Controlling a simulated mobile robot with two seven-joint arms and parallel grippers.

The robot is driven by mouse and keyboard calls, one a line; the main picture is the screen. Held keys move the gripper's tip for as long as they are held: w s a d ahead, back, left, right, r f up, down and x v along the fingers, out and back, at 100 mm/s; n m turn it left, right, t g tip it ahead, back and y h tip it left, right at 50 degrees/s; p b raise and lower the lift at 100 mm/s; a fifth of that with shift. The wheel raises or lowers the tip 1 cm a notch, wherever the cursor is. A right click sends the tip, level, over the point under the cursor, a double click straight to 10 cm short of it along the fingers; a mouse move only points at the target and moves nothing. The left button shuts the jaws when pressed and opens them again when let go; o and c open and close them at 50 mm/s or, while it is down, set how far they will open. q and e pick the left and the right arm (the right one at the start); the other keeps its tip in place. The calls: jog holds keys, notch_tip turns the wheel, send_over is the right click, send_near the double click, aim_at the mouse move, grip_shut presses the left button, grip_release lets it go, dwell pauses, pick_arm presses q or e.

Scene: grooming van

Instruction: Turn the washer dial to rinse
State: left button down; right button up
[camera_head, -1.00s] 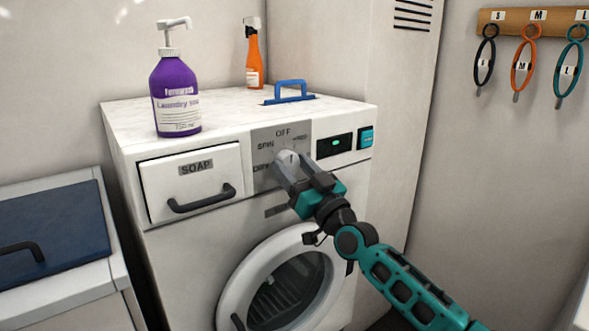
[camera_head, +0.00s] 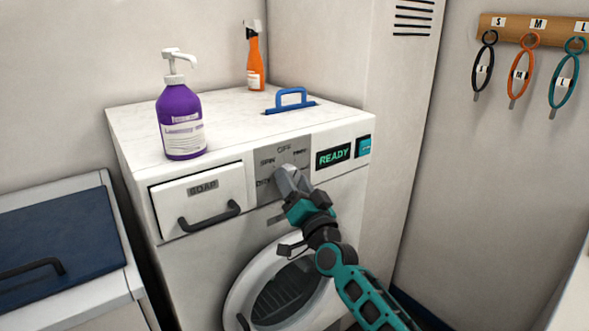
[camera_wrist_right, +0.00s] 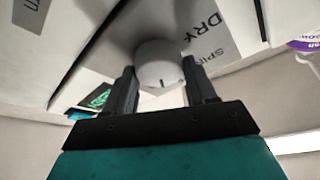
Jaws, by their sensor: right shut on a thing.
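The washer (camera_head: 190,270) is white, and its grey dial panel (camera_head: 268,158) shows OFF at the top with SPIN and DRY on the left. The label on the right is too blurred to read. The round grey dial (camera_wrist_right: 158,62) sits between the two fingers of my right gripper (camera_wrist_right: 163,88) in the wrist view, with a short dark mark on its face. My right gripper (camera_head: 287,180) is shut on the dial and hides most of it in the head view. The display (camera_head: 333,156) reads READY in green. My left gripper is not in view.
A soap drawer (camera_head: 200,203) is left of the panel and the round door (camera_head: 240,290) is below. A teal button (camera_head: 364,147) is right of the display.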

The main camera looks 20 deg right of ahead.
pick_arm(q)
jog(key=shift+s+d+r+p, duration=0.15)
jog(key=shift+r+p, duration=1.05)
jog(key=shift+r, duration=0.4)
pick_arm(e)
jog(key=shift+m+h, duration=0.8)
jog(key=shift+m, duration=0.8)
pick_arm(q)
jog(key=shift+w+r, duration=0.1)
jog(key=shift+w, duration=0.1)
pick_arm(e)
jog(key=o, duration=1)
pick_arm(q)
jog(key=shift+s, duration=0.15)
pick_arm(e)
jog(key=v, duration=1.3)
jog(key=shift+r, duration=0.3)
jog(key=shift+s+a+f+g, duration=0.1)
jog(key=shift+g, duration=0.2)
